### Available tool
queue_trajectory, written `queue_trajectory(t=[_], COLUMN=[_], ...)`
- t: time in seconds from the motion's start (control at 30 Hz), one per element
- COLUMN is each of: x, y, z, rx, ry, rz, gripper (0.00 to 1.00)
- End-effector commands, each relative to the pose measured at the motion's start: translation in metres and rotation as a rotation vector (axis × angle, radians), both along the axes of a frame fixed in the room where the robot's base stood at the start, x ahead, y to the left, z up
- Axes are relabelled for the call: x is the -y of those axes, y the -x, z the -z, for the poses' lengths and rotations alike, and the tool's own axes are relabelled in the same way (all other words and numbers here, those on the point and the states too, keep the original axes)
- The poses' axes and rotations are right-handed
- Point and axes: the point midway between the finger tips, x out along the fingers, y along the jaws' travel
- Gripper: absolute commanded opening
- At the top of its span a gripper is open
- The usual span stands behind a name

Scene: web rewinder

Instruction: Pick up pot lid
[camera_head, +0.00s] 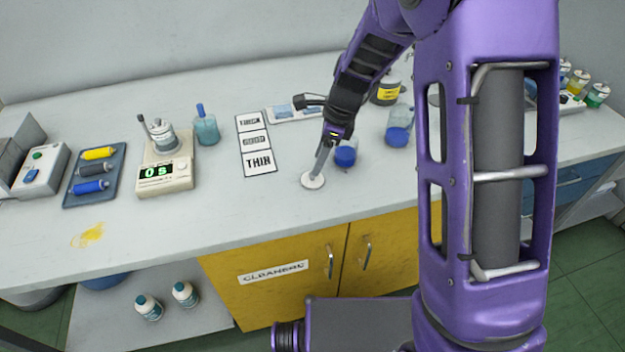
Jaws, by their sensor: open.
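The gripper is open, and the lid rests on the worktop.
A label card (257,146) lies to the left. Further left are a scale (165,175) bearing a small pot, a blue-topped bottle (206,130) and a tray (74,196). The worktop's front is mostly clear.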

Motion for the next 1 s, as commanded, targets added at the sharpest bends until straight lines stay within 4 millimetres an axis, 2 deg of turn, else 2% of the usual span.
queue_trajectory(t=[0.13, 0.4, 0.67, 0.9, 0.97, 1.0], x=[-0.002, -0.012, -0.013, -0.013, -0.013, -0.013], y=[-0.002, -0.006, -0.007, -0.007, -0.007, -0.007], z=[0.011, 0.048, 0.050, 0.050, 0.050, 0.049], rx=[0.000, -0.001, 0.001, 0.001, 0.001, 0.001], ry=[0.001, 0.001, 0.001, 0.001, 0.001, 0.001], rz=[0.000, -0.001, -0.001, -0.001, -0.001, -0.001], gripper=[0.57, 0.57, 0.55, 0.12, 0.01, 0.00])
